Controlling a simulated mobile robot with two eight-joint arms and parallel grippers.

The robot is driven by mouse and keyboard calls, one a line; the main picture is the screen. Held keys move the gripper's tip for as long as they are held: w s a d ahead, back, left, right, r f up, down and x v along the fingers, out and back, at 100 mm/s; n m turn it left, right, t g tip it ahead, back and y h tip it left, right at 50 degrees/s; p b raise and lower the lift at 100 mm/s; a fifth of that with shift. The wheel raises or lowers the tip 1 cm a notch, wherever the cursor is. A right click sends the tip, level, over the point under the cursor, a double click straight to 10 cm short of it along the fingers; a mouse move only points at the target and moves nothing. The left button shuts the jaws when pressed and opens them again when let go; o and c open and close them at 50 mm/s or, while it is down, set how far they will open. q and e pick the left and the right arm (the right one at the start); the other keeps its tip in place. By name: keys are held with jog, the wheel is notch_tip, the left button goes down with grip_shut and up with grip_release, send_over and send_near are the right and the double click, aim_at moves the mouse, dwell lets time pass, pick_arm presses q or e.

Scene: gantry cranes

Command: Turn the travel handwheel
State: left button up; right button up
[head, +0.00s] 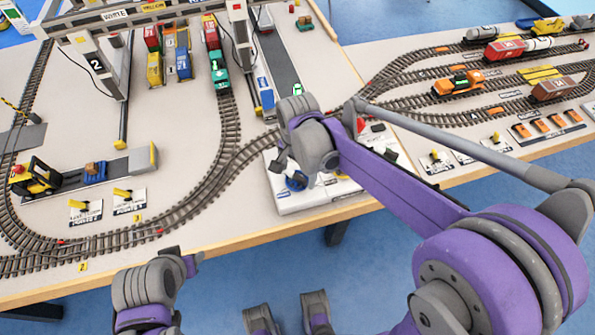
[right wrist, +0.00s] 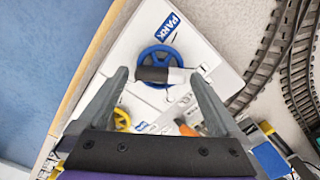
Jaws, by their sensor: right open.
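A blue handwheel (right wrist: 163,58) with a dark and white grip (right wrist: 153,74) sits on a white control panel (right wrist: 125,45) beside a PARK label. No travel label can be read. The wheel also shows in the head view (head: 296,182), partly under my right wrist. My right gripper (right wrist: 160,78) is open, its fingers on either side of the grip in the wrist view; contact cannot be told. A yellow wheel (right wrist: 122,119) lies nearer on the panel, partly hidden by a finger. My left arm is low at the left; its gripper (head: 190,264) shows poorly.
Model rail tracks (head: 215,170) curve behind the panel. A gantry crane (head: 100,45) stands at the back left, with containers (head: 170,55) near it. Toy trains (head: 460,83) stand on the right table. The table's wooden front edge (head: 235,240) runs close to the panel.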

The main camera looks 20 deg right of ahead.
jog(key=c, duration=1.2)
jog(key=shift+c, duration=0.2)
jog(key=shift+n, duration=0.4)
jog(key=n, duration=0.6)
jog(key=shift+a+n, duration=0.1)
jog(key=shift+n, duration=0.3)
jog(key=n, duration=0.6)
jog(key=shift+w+n, duration=0.1)
jog(key=shift+n, duration=0.2)
jog(key=o, duration=1.2)
